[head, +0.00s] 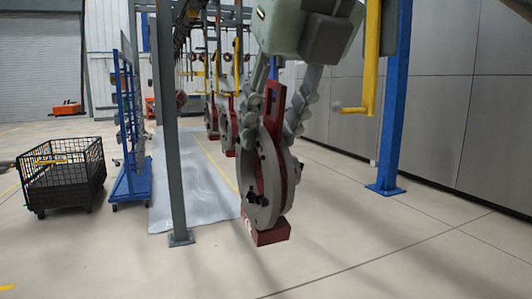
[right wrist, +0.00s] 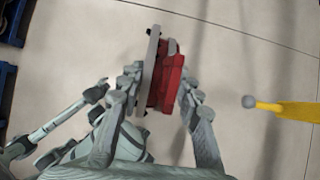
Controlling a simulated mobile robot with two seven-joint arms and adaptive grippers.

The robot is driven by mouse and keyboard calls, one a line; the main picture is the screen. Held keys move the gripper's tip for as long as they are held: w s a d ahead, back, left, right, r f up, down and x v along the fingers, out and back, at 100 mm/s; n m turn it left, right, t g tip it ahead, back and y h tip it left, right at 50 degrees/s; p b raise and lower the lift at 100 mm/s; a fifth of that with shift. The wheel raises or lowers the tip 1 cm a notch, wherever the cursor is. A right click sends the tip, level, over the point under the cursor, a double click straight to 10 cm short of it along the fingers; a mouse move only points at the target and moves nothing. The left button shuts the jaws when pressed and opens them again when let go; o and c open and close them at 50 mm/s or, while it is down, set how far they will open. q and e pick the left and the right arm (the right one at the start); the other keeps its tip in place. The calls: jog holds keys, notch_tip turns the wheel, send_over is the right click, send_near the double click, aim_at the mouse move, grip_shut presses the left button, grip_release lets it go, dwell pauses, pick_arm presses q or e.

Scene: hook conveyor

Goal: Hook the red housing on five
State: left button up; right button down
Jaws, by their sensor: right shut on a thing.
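The red housing (head: 264,178), with a grey round flange on its face, hangs upright in my right gripper (head: 270,112). The gripper's two fingers close on its upper part from both sides, below the red tab with a slot. In the right wrist view, the housing (right wrist: 171,82) sits between the fingers (right wrist: 160,95), clear of the floor. A yellow hook (head: 370,60) with a grey ball at its tip hangs to the right of the housing, apart from it. This hook also shows in the right wrist view (right wrist: 290,109). No hook number is readable.
Other red housings (head: 229,128) hang from hooks along the line behind. A grey post (head: 170,130) stands left of the housing, and a blue post (head: 391,110) stands right. A black mesh cart (head: 62,178) and blue rack (head: 130,185) are at left. The floor at front right is clear.

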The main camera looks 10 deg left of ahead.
aim_at(338, 110)
jog(key=shift+w+d+p, duration=0.25)
jog(key=shift+w+d, duration=0.65)
jog(key=shift+d, duration=0.25)
jog(key=shift+w+d+p, duration=0.3)
jog(key=shift+w+d, duration=0.65)
jog(key=shift+d, duration=0.25)
jog(key=shift+w+d+p, duration=0.25)
jog(key=shift+w+d, duration=0.65)
jog(key=shift+d, duration=0.25)
pick_arm(q)
jog(key=shift+f+b, duration=0.1)
jog(key=shift+b, duration=0.65)
pick_arm(e)
jog(key=shift+w+d+f, duration=0.4)
jog(key=shift+d+f, duration=0.05)
jog(key=shift+d, duration=0.2)
jog(key=shift+w+d+f, duration=0.35)
jog(key=shift+d+f, duration=0.1)
jog(key=shift+d, duration=0.2)
